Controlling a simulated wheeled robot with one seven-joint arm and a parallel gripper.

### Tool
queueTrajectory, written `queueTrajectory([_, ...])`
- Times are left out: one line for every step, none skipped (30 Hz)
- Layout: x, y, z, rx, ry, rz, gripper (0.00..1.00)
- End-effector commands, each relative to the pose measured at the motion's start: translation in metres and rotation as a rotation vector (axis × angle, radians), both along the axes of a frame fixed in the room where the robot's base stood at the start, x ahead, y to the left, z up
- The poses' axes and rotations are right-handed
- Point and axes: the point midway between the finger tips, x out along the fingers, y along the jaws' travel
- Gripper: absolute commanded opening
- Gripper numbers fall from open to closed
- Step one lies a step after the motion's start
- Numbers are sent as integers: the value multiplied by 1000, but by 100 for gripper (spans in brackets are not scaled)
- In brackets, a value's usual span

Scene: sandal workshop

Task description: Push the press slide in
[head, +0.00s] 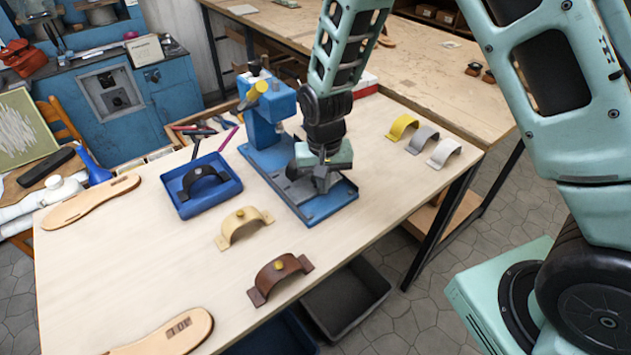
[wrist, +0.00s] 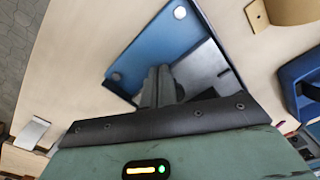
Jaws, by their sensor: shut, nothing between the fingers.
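The blue press (head: 268,112) stands on the table with its blue base plate (head: 331,204) toward the front. The press slide is a grey metal plate (head: 287,189) on that base, partly hidden by my gripper. My gripper (head: 322,187) points down over the base, shut and empty. In the wrist view the closed fingers (wrist: 160,86) are beside the grey slide (wrist: 205,68) and over the blue base (wrist: 150,48). I cannot tell whether the fingertips touch the slide.
A blue tray (head: 232,188) with a dark strap is left of the press. A cream strap (head: 243,224) and brown strap (head: 278,275) lie in front. Yellow, grey and white straps (head: 422,138) are at right. Two sandal soles (head: 92,200) lie at the left and front.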

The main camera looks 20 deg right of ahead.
Motion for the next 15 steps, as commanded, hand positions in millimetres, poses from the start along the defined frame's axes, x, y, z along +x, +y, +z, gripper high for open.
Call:
queueTrajectory([4,1,0,0,-1,0,0])
queueTrajectory([5,2,0,0,0,0,0])
queueTrajectory([8,2,0,0,0,0,0])
queueTrajectory([10,3,1,0,-1,0,0])
queueTrajectory([12,4,1,0,-1,0,0])
queueTrajectory([14,5,0,0,-1,0,0])
queueTrajectory([16,5,0,0,-1,0,0])
queueTrajectory([18,6,0,0,-1,0,0])
queueTrajectory([21,7,0,0,-1,0,0])
queueTrajectory([22,7,0,0,0,0,0])
queueTrajectory([24,8,0,0,0,0,0])
queueTrajectory([27,9,0,0,-1,0,0])
queueTrajectory([29,9,0,0,-2,0,0])
queueTrajectory([31,10,0,0,-1,0,0])
queueTrajectory([33,11,0,0,-1,0,0])
